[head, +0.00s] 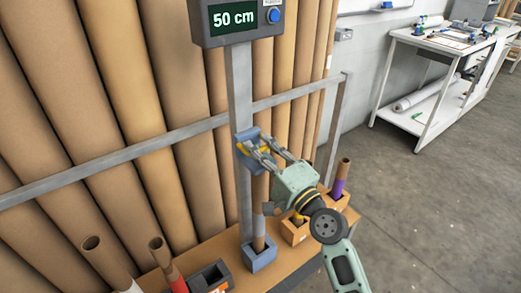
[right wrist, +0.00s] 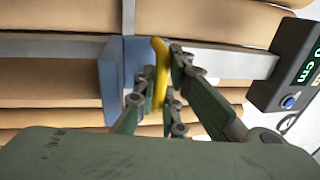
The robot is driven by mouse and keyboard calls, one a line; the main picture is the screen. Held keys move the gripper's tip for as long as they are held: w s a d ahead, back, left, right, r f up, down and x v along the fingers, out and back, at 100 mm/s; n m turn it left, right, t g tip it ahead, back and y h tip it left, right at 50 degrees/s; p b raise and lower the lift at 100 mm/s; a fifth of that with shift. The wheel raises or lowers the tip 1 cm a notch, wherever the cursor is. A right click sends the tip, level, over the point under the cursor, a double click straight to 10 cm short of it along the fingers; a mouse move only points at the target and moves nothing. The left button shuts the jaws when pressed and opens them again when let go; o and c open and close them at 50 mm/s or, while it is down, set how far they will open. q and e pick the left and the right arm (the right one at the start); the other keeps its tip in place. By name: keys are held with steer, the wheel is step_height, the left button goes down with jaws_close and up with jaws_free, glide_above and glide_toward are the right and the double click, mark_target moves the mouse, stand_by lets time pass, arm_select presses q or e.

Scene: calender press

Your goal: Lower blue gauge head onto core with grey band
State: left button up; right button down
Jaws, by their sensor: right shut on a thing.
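The blue gauge head (head: 243,158) sits on the upright grey post (head: 240,100); it also shows in the right wrist view (right wrist: 112,85). My right gripper (head: 256,149) is shut on the yellow handle (right wrist: 160,75) of the gauge head. A brown core (head: 259,238) stands upright in a blue-grey holder (head: 260,258) at the foot of the post, below the gauge head and apart from it. A greyish part shows near its top, close behind my gripper, but I cannot tell its edges. My left gripper is out of view.
A display (head: 236,18) reading 50 cm tops the post. Cores with red (head: 176,283) and purple (head: 338,187) bands stand either side on the bench. Tall brown rolls (head: 130,75) and a grey rail (head: 150,146) are behind. The floor at right (head: 430,215) is clear.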

steer(key=shift+f, duration=0.55)
steer(key=c, duration=2.1)
jaws_free()
steer(key=v, duration=1.2)
steer(key=shift+r, duration=0.4)
